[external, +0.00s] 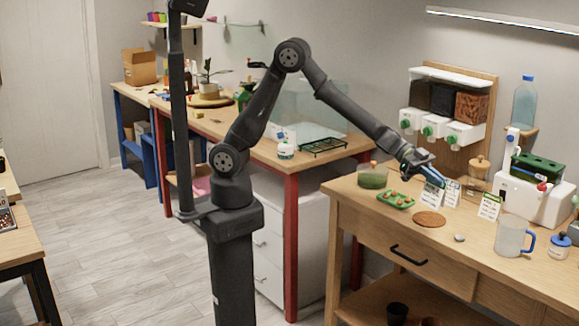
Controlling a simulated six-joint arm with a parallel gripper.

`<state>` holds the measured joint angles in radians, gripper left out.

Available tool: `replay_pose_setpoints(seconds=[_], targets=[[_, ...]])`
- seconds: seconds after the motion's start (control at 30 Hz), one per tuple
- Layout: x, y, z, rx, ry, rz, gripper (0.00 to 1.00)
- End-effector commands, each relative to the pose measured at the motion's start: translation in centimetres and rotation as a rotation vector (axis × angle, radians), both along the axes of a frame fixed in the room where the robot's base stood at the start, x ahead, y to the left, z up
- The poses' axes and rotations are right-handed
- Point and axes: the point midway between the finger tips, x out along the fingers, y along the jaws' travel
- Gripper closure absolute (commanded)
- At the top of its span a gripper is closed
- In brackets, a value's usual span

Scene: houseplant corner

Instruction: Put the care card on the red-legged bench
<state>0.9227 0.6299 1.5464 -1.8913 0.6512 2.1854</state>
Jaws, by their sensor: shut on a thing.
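My gripper (421,166) is over the wooden counter at the right and is shut on a care card (432,178), a small card with a blue top. I cannot tell whether the card's lower edge touches the counter. Two more white printed cards stand close by, one (452,193) just right of the gripper and one (489,207) farther right. The red-legged bench (262,149) stands left of the counter, behind my arm, with a wooden top and red legs.
The bench top holds a white jar (285,149), a dark green wire rack (323,146) and a clear tank (312,118). Near the gripper are a green tray (396,200), a lidded green jar (372,178), a cork coaster (429,219) and a clear jug (509,238).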

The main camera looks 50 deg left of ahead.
Motion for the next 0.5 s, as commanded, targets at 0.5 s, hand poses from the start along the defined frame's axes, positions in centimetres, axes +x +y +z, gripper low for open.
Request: replay_pose_setpoints(seconds=[0.5], targets=[[14.7, 15.9, -0.3, 0.000, 0.001, 0.397, 1.00]])
